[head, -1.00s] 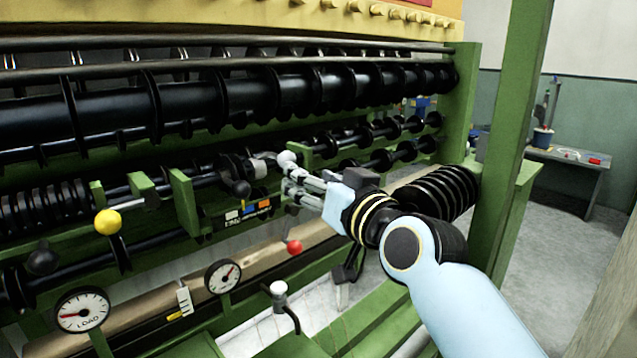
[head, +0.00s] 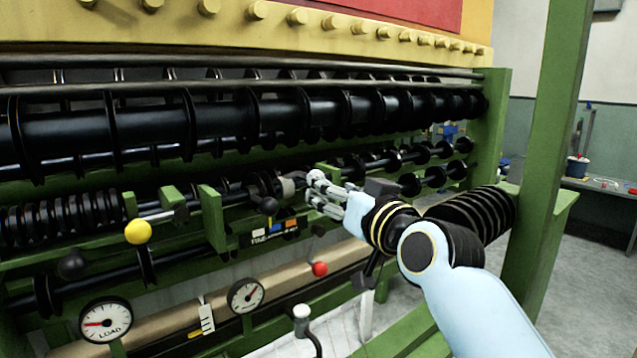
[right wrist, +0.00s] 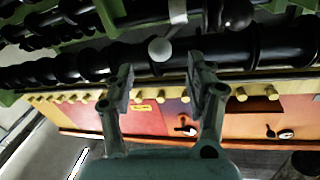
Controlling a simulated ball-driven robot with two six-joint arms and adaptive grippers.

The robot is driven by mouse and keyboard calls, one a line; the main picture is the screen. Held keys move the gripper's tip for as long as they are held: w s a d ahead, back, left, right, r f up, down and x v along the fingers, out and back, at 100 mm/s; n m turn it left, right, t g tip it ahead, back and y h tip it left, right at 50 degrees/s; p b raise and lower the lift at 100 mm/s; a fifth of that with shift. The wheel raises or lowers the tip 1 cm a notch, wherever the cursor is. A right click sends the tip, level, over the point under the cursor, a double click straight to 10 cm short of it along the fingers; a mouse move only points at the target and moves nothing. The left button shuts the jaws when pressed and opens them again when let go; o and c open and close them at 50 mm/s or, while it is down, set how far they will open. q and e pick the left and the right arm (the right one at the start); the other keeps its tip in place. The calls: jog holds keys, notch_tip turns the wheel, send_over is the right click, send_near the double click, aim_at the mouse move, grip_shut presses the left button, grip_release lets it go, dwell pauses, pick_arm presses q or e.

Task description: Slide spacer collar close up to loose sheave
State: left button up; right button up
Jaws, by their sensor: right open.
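The spacer collar appears to be the light grey ring (head: 288,187) on the dark shaft in the head view. A grey band (right wrist: 178,12) with a stem ending in a pale ball (right wrist: 160,48), likely the same collar, shows in the right wrist view. A black disc (head: 266,184), probably the loose sheave, sits left of the collar; any gap between them is too small to judge. My right gripper (head: 316,190) is just right of the collar. In the right wrist view its jaws (right wrist: 159,68) are open and empty, with the ball near the space between them. My left gripper is out of view.
A black knob (head: 268,206) hangs below the sheave. Green brackets (head: 212,217) and a yellow ball (head: 138,231) stand to the left. A red ball (head: 320,269) is below the gripper. A green post (head: 550,150) rises at the right.

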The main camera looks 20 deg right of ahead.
jog(key=w, duration=0.5)
jog(key=w+a, duration=0.1)
jog(key=w, duration=0.1)
jog(key=shift+w+a, duration=0.1)
jog(key=shift+w, duration=0.1)
jog(key=c, duration=1.1)
grip_shut()
jog(key=shift+f, duration=0.1)
